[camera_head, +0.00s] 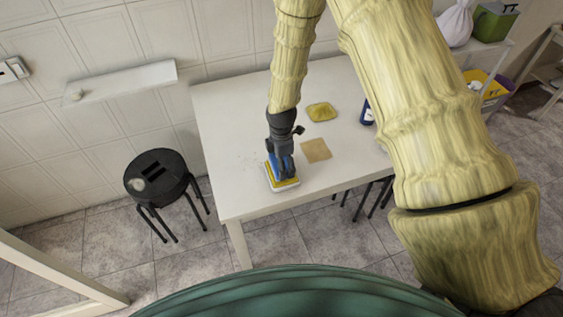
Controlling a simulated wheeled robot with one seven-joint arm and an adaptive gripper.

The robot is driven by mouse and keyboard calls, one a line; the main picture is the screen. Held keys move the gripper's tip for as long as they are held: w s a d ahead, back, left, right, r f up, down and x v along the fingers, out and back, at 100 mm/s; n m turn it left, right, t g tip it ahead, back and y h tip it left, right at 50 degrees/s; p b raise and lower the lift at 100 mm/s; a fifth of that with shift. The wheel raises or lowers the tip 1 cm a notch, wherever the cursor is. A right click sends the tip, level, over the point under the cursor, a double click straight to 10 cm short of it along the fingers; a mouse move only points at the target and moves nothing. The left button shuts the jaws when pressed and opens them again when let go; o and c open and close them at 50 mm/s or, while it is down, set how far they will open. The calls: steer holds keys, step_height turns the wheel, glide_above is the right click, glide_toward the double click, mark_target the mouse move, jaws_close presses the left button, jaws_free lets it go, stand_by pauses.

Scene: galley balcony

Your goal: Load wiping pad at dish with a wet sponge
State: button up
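My gripper (284,172) points down over the left front part of the white table (245,197). Its dark fingers are around a blue piece (272,164), which looks like the wiping pad's holder, and appear shut on it. Directly below is a yellow sponge-like slab (285,184) in a shallow white dish (283,190) near the table's front edge. The blue piece looks down on or very close to the yellow slab; I cannot tell whether they touch. The fingers hide much of the blue piece and part of the slab.
A tan square (316,150) and a yellow cloth-like pad (321,112) lie right of my gripper. A dark blue bottle (367,113) stands farther right, beside my arm. A black stool (157,175) stands left of the table. The table's left part is clear.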

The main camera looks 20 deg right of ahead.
steer(key=shift+s+f, duration=0.1)
steer(key=shift+f, duration=0.55)
stand_by(0.8)
steer(key=shift+r, duration=0.1)
steer(key=shift+r+p, duration=1.85)
steer(key=shift+r, duration=1.1)
